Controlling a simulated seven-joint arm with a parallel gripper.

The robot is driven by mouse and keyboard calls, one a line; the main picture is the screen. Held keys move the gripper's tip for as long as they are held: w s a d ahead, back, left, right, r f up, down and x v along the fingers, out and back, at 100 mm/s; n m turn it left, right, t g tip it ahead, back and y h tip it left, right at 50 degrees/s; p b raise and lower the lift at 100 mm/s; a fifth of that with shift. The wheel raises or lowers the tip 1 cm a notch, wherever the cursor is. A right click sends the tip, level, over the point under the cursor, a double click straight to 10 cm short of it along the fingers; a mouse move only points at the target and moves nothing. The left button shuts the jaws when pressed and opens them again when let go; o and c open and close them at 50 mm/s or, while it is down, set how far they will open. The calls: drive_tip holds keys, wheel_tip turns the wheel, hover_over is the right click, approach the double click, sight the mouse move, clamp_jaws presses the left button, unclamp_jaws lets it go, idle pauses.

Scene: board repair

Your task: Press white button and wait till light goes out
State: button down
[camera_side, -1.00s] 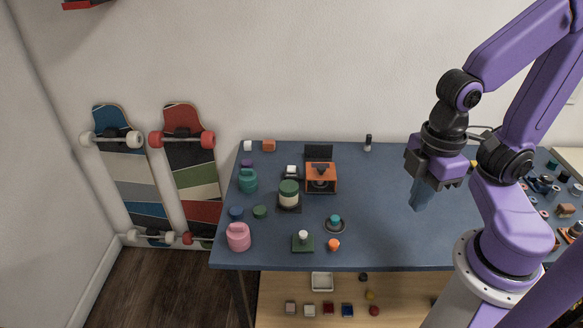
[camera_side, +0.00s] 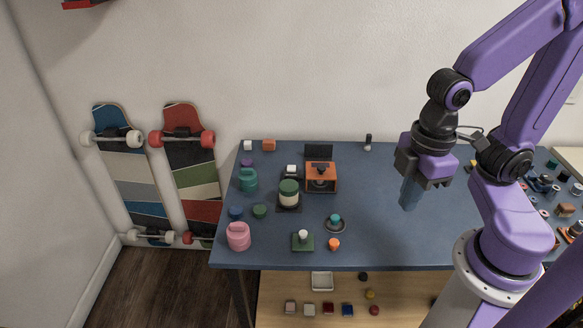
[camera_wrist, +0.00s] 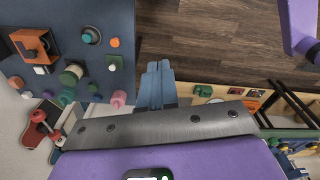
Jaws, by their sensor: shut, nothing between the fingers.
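A white round knob (camera_side: 303,235) stands on a small dark green square base (camera_side: 303,246) near the front edge of the blue table; it looks like the white button. It also shows in the wrist view as a white knob (camera_wrist: 112,68) on a green plate. A second white piece (camera_side: 291,169) sits on a black base farther back. No clearly lit light can be made out. My gripper (camera_side: 408,206) is above the right half of the table, well right of the knob, pointing down. Its blue fingers (camera_wrist: 157,67) are shut and empty.
An orange box (camera_side: 321,178) with a raised black panel, a green-lidded jar (camera_side: 289,194), a teal knob (camera_side: 335,219), an orange knob (camera_side: 334,244) and a pink container (camera_side: 238,236) surround the green base. The table's middle right is clear.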

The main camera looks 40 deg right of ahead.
drive_tip(key=w+a+f+m+t+y, duration=0.1)
drive_tip(key=w+a, duration=0.2)
drive_tip(key=w, duration=0.4)
drive_tip(key=w+a+f+t+y, duration=0.1)
drive_tip(key=w+a+f, duration=0.1)
drive_tip(key=w, duration=0.5)
drive_tip(key=m+t+h, duration=0.3)
drive_tip(key=t, duration=0.4)
hover_over(293, 169)
wheel_tip(293, 169, down, 12)
drive_tip(key=r, duration=0.1)
drive_tip(key=shift+f, duration=0.25)
drive_tip(key=shift+f, duration=4.4)
drive_tip(key=shift+f, duration=0.15)
drive_tip(key=shift+f, duration=0.3)
